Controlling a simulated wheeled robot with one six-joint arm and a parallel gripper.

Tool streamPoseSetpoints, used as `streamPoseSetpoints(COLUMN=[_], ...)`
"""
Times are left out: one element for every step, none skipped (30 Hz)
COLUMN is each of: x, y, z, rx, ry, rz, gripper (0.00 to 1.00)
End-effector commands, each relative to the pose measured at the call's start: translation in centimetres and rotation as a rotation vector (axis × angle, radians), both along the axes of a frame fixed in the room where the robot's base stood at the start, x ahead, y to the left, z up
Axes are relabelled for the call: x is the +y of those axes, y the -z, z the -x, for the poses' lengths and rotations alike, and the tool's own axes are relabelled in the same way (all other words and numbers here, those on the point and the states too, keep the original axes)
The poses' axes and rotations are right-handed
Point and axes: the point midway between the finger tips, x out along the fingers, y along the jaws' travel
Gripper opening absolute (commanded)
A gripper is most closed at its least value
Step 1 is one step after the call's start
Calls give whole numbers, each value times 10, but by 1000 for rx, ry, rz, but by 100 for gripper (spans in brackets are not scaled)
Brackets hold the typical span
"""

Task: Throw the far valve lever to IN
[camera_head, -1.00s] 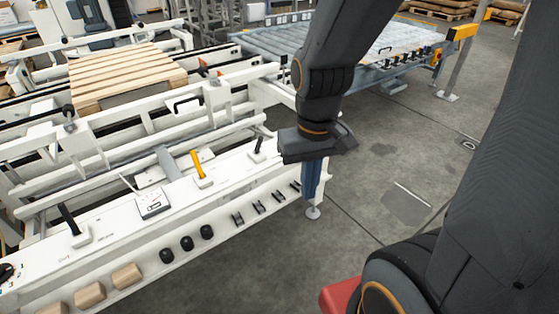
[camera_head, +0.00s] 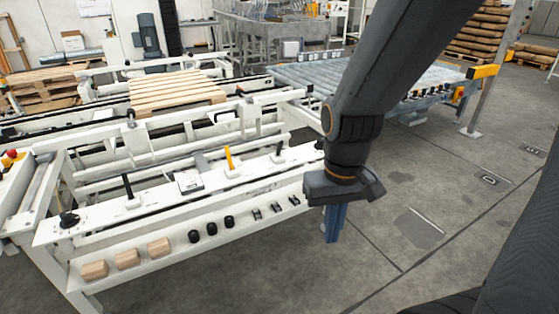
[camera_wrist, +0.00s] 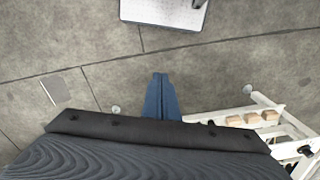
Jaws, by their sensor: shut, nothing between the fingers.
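A white panel rail (camera_head: 95,226) carries several levers in the head view. A black lever (camera_head: 128,188) stands upright on its left part. A yellow lever (camera_head: 229,160), tilted slightly left, stands right of the middle. Another black lever (camera_head: 279,152) stands near the right end, the closest to my gripper. Their markings are too small to read, so I cannot tell which is named IN. My gripper (camera_head: 334,236) points down with its blue fingers together, right of the panel's end and apart from every lever. It also shows in the wrist view (camera_wrist: 160,80), shut and empty over the floor.
Below the levers a white shelf holds wooden blocks (camera_head: 127,258), black knobs (camera_head: 212,229) and small black clips (camera_head: 275,209). A wooden pallet (camera_head: 175,92) lies on the conveyor behind. A roller conveyor (camera_head: 300,73) stands at the back. The floor (camera_head: 400,235) to the right is clear.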

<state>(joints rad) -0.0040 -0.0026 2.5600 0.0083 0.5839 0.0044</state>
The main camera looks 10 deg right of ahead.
Motion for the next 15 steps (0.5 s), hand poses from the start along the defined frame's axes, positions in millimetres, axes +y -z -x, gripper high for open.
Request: streamPoseSetpoints(x=[0, 0, 0, 0, 0, 0, 0, -1, -2, -4, -5, -6, -7, -7, -8], y=[0, 0, 0, 0, 0, 1, 4, 7, 13, 20, 28, 39, 49, 59, 73], z=[0, 0, 0, 0, 0, -2, -4, -8, -16, -24, -34, -50, -63, -79, -100], rx=[0, 0, 0, 0, -1, -4, -10, -21, -41, -63, -89, -134, -172, -216, -278], ry=[0, 0, 0, 0, 0, 0, 0, 0, 1, 2, 3, 3, 3, 3, 2], rz=[0, 0, 0, 0, 0, 0, 1, 1, 2, 3, 5, 7, 8, 10, 11], gripper=[0, 0, 0, 0, 0, 0, 0, 0, 0, 0, 0, 0, 0, 0, 0])
